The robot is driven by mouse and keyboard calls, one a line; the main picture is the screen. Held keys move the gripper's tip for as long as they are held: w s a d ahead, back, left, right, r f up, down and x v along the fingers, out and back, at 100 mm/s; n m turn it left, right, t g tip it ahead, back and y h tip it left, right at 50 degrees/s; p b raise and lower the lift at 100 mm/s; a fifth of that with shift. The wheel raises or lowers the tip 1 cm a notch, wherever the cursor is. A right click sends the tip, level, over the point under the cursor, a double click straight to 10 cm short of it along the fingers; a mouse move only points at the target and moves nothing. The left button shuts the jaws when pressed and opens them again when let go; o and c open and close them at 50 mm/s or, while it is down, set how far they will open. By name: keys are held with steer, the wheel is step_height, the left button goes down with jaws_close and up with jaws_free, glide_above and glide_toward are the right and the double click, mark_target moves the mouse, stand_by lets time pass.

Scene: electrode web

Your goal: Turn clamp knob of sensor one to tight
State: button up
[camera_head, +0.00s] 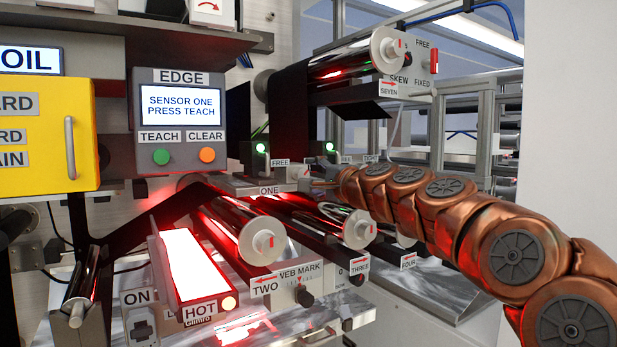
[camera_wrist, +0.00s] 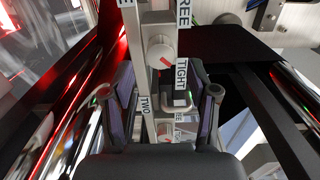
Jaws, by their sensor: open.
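My gripper (camera_wrist: 163,88) is open in the wrist view, with one dark finger on each side of a grey bracket. A pale round knob (camera_wrist: 161,50) with a red mark sits just beyond the fingertips, between FREE and TIGHT labels. Its red mark slants toward TIGHT. A second knob (camera_wrist: 181,134) with a red mark shows lower, between the fingers and partly hidden. A TWO label is on the bracket; I cannot tell which knob is sensor one's. In the head view, a ONE label (camera_head: 268,190) and a small pale knob (camera_head: 297,171) are left of my copper arm, which hides much there.
The edge controller (camera_head: 178,122) reads "SENSOR ONE PRESS TEACH" above its TEACH and CLEAR buttons. Shiny rollers (camera_head: 240,230) lie below the sensor rail, beside a glowing HOT panel (camera_head: 190,262). Another roller (camera_head: 350,62) hangs above. Room near the bracket is tight.

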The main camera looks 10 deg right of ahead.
steer(key=v, duration=0.8)
steer(key=shift+s+r, duration=0.1)
steer(key=shift+s, duration=0.05)
stand_by(0.4)
